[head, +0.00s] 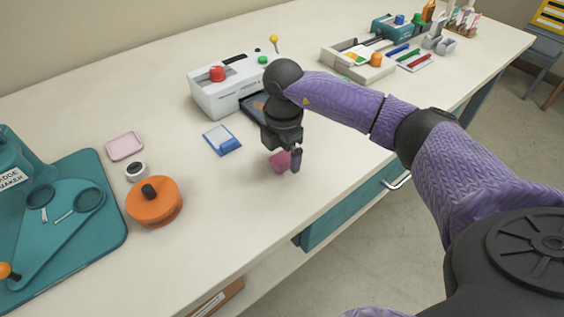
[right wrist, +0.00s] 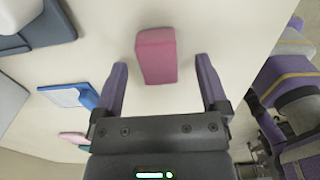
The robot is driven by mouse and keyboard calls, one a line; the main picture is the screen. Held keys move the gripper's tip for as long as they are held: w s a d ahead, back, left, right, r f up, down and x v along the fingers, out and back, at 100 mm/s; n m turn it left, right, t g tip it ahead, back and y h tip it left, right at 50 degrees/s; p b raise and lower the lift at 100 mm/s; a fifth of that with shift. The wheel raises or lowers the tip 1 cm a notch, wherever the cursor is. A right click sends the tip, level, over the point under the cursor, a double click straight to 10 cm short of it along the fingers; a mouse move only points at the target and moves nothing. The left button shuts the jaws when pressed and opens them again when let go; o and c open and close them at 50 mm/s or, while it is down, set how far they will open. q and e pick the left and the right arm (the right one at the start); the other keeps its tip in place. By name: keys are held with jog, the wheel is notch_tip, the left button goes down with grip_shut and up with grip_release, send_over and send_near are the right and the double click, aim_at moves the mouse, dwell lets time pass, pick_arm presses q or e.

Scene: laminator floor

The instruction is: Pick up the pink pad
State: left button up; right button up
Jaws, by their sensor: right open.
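The pink pad (right wrist: 156,56) is a small darker-pink block lying on the white table. In the head view the pink pad (head: 279,162) is partly hidden by my right gripper (head: 285,160). In the right wrist view my right gripper (right wrist: 161,85) is open and empty. Its two purple fingers stand apart on either side of the near end of the pad, with a gap to each side. The pad's far end extends past the fingertips. I cannot tell the gripper's exact height over the table. My left gripper is not in view.
A white laminator (head: 215,98) stands behind the gripper. A blue-and-white pad (head: 222,139) lies left of it. Bare table lies around the pink pad.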

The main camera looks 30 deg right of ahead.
aim_at(283, 156)
jog(key=shift+f, duration=0.9)
jog(key=shift+r, duration=0.15)
jog(key=shift+w, duration=0.1)
grip_shut()
notch_tip(283, 156, up, 9)
jog(key=p, duration=0.3)
jog(key=shift+r, duration=0.5)
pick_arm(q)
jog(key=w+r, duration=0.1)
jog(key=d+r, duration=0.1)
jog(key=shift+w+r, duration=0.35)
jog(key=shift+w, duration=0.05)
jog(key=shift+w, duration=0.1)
